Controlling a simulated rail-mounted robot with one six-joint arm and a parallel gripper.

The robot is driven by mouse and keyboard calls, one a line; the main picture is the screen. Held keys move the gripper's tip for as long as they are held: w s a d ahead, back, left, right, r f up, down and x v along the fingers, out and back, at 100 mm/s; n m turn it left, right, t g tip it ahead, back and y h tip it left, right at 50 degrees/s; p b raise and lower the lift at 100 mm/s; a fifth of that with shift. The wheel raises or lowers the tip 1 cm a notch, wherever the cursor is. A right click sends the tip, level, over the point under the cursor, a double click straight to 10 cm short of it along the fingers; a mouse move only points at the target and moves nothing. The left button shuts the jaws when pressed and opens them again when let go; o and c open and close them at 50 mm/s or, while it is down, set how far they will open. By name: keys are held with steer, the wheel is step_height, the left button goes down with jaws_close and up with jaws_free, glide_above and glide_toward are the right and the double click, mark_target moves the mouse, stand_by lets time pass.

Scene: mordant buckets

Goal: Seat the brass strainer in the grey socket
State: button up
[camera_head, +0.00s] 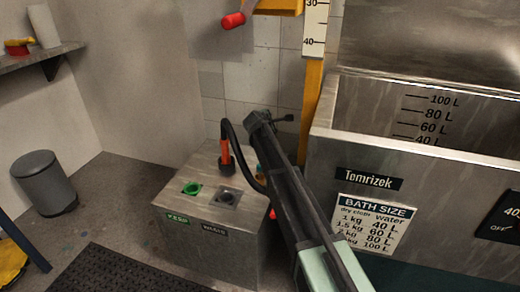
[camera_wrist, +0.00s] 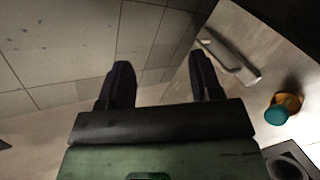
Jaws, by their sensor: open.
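In the wrist view, a brass-coloured piece with a teal end (camera_wrist: 285,107), apparently the brass strainer, is on the pale metal top at the right. In the head view it is mostly hidden behind my arm. The grey socket (camera_head: 227,196) is a dark round recess in a grey square on the metal box top. Part of it seems to show at the lower right of the wrist view (camera_wrist: 290,163). My gripper (camera_wrist: 162,75) is open and empty, its fingers spread apart. It is above and to the left of the strainer in the wrist view.
A green socket (camera_head: 192,188) lies left of the grey one on the metal box (camera_head: 205,232). An orange-handled tool (camera_head: 225,148) stands behind them with a black hose. A large steel bath (camera_head: 420,150) is at right. A grey bin (camera_head: 45,182) stands at left.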

steer(key=s+a+f+m+g+y, duration=0.1)
steer(key=s+m+g, duration=0.1)
steer(key=m+g, duration=0.1)
steer(key=s+a+f+m+g+y, duration=0.2)
steer(key=s+m+g, duration=0.1)
steer(key=m, duration=0.3)
steer(key=s+a+f+m+g+y, duration=0.1)
steer(key=s+f+m+g+y, duration=0.1)
steer(key=m+g, duration=0.3)
steer(key=shift+s+a, duration=0.3)
steer(key=shift+s, duration=0.3)
steer(key=shift+m, duration=0.4)
step_height(320, 180, down, 11)
steer(key=b, duration=1.1)
steer(key=shift+w+d+f, duration=0.15)
steer(key=shift+r, duration=0.25)
steer(key=c, duration=1)
step_height(320, 180, up, 20)
steer(key=p, duration=2)
